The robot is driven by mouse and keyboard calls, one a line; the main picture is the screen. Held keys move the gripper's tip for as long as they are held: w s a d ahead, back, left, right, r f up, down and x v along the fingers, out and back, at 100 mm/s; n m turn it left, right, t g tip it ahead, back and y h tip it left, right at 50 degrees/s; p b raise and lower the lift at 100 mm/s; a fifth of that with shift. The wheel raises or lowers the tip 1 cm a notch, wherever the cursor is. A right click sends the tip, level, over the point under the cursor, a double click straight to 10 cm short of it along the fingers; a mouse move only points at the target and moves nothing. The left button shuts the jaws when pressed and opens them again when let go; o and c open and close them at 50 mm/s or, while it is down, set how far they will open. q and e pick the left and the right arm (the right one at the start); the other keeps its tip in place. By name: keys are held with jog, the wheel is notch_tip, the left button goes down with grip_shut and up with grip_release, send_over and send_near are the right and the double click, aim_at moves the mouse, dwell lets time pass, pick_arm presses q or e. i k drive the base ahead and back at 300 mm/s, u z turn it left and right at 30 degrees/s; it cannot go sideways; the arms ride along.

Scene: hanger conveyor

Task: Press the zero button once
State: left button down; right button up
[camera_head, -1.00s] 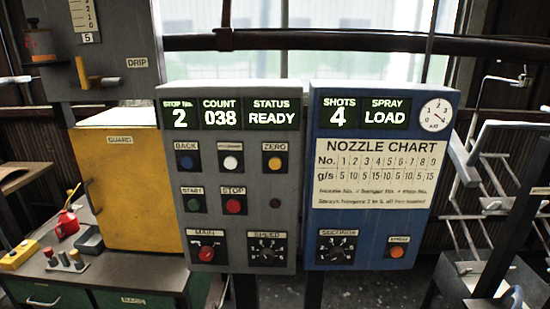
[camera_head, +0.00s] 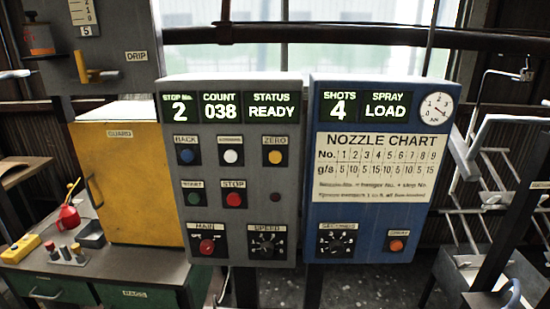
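The zero button (camera_head: 275,157) is a yellow-orange round button on a dark square plate, under a ZERO label at the upper right of the button rows on the grey control panel (camera_head: 285,215). The panel's displays read stop no. 2, count 038 and status READY. A blue BACK button (camera_head: 187,157) and a white button (camera_head: 231,156) sit to its left in the same row. Neither of my grippers is in view, and nothing covers the zero button.
A blue panel (camera_head: 320,230) stands to the right, with SHOTS 4, SPRAY LOAD and a nozzle chart (camera_head: 378,167). A yellow guard box (camera_head: 120,185) and a bench (camera_head: 150,266) with a red oil can (camera_head: 68,217) are left. White hanger racks (camera_head: 490,190) stand right.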

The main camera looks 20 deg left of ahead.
aim_at(275, 156)
jog(key=z, duration=2.15)
jog(key=i, duration=1.15)
jog(key=u, duration=2.75)
